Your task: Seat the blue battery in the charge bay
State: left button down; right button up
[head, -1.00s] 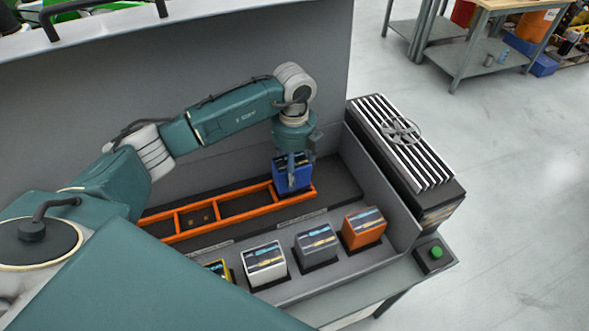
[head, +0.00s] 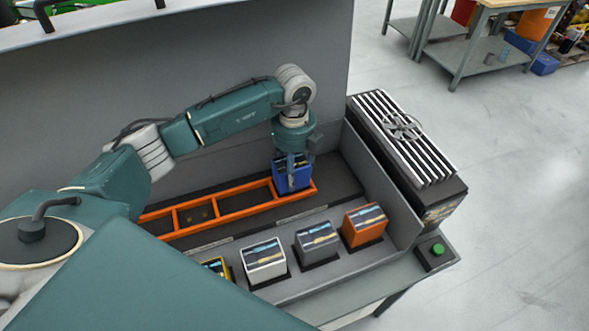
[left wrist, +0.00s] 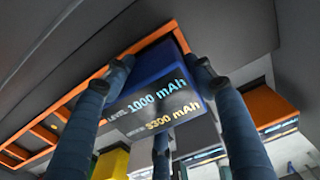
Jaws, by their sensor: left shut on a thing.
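The blue battery (head: 292,178) is upright at the right end of the orange frame (head: 222,206), which has several bays in a row. My left gripper (head: 292,158) is above the battery, shut on it and pointing down. In the left wrist view, its fingers stand around the blue battery (left wrist: 152,66), whose label reads 1000 mAh and 3300 mAh. The battery overlaps the end bay, and its underside is hidden, so I cannot tell whether it rests on the bay floor. My right gripper is not in view.
An orange battery (head: 364,224), a grey battery (head: 318,241), a white battery (head: 265,261) and a partly hidden yellow battery (head: 217,267) stand along the front shelf. A grey wall (head: 375,192) and a black-and-white finned unit (head: 403,135) bound the right. A green button (head: 437,250) sits front right.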

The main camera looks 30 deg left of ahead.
pick_arm(q)
jog(key=shift+f+b, duration=0.5)
jog(key=shift+f, duration=0.25)
jog(key=c, duration=0.7)
grip_release()
jog(key=shift+r, duration=0.1)
jog(key=shift+c, duration=0.2)
jog(key=shift+o, duration=0.8)
jog(key=shift+s, duration=0.1)
notch_tip(320, 180, up, 12)
